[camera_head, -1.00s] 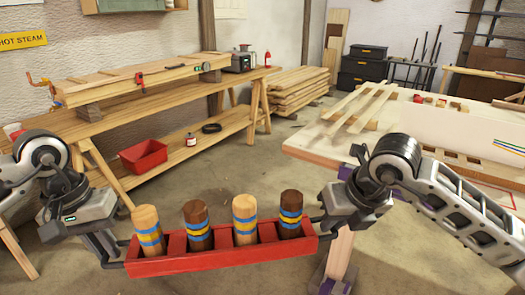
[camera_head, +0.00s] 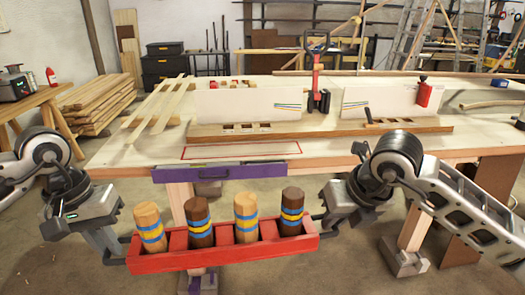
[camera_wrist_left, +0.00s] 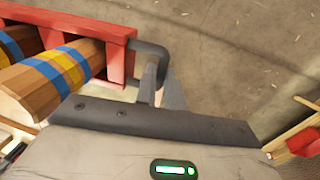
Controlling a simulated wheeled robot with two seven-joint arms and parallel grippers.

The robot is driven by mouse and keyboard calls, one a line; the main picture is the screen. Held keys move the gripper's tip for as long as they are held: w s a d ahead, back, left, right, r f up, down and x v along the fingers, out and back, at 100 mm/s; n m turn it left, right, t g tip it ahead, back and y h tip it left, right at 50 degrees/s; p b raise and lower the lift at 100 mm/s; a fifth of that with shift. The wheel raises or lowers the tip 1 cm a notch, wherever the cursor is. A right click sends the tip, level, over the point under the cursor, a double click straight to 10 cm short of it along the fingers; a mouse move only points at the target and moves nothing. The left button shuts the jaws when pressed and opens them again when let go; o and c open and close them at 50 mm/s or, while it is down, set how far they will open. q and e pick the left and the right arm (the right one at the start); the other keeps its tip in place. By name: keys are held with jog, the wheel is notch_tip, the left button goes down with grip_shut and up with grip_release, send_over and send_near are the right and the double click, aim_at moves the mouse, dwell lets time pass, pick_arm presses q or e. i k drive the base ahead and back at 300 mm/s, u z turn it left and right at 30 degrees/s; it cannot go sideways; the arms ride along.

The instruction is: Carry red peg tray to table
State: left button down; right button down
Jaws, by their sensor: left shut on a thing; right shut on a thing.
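The red peg tray (camera_head: 222,259) hangs between my two grippers in front of the table, below its top. Light and dark wooden pegs with blue and yellow bands, such as this light peg (camera_head: 149,228), stand in its compartments. My left gripper (camera_head: 112,256) is shut on the tray's left handle. In the left wrist view the fingers (camera_wrist_left: 162,88) close on the dark handle (camera_wrist_left: 152,50) at the end of the red tray (camera_wrist_left: 118,40). My right gripper (camera_head: 322,228) is shut at the tray's right end; its fingertips are small and partly hidden. The table (camera_head: 345,153) is ahead.
Slats (camera_head: 155,110) lie at the left, and a bench (camera_head: 35,105) stands further left.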

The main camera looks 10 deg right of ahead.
aim_at(242, 150)
jog(key=z, duration=0.15)
jog(key=i, duration=1.65)
